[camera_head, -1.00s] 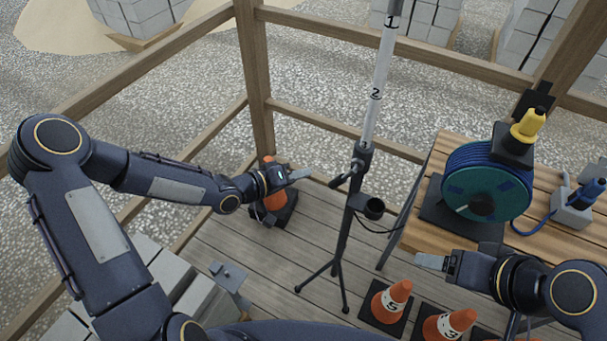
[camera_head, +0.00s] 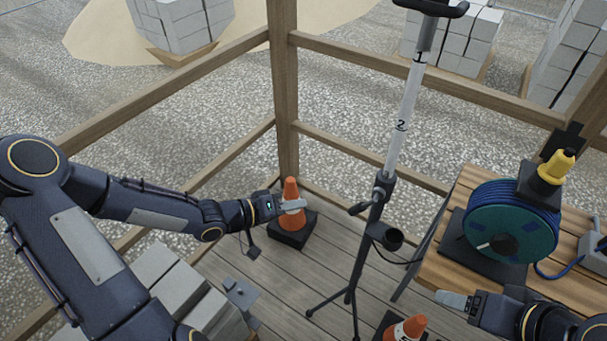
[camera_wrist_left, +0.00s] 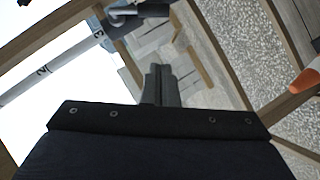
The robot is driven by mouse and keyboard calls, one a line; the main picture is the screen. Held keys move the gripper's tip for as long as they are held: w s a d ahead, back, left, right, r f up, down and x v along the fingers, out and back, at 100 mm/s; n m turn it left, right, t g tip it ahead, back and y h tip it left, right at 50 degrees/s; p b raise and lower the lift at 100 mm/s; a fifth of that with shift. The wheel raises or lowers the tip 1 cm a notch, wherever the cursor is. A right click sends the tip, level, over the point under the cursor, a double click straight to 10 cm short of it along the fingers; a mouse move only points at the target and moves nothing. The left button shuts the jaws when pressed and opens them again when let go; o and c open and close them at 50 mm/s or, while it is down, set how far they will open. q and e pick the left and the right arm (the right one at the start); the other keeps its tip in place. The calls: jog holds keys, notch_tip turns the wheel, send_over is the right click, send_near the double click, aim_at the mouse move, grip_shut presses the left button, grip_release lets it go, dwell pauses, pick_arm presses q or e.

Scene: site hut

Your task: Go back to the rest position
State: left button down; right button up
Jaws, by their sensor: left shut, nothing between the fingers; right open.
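My left gripper (camera_head: 292,206) reaches in from the left, in front of the orange cone (camera_head: 291,188) in the deck corner. Its fingers are together with nothing between them, and they also show shut in the left wrist view (camera_wrist_left: 161,85). I cannot tell whether it touches the cone. My right gripper (camera_head: 452,300) is at the lower right, by the front edge of the wooden table (camera_head: 440,272). It is open, though its finger gap is hard to see from this angle.
A tripod stand with a numbered pole (camera_head: 400,125) stands mid-deck between my arms. A cable reel (camera_head: 510,225) and a yellow-topped connector (camera_head: 556,166) are on the table. Another cone (camera_head: 408,329) is low in front. Grey blocks (camera_head: 175,280) lie lower left. Wooden rails (camera_head: 180,95) border the deck.

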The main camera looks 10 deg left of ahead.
pick_arm(q)
jog(key=s+a+r+g+y, duration=0.1)
jog(key=s+a+r+y, duration=0.2)
jog(key=a+y, duration=0.25)
jog(key=s+a+r+g+y, duration=0.1)
jog(key=s+a+r+y, duration=0.2)
jog(key=a, duration=0.4)
jog(key=s+d+r, duration=0.2)
jog(key=s, duration=0.6)
jog(key=s+d+r+g+h, duration=0.1)
jog(key=s+d+r, duration=0.1)
jog(key=s, duration=0.6)
jog(key=shift+s+d+r, duration=0.2)
jog(key=shift+s+r, duration=0.05)
jog(key=shift+r, duration=0.6)
pick_arm(e)
jog(key=shift+c, duration=0.3)
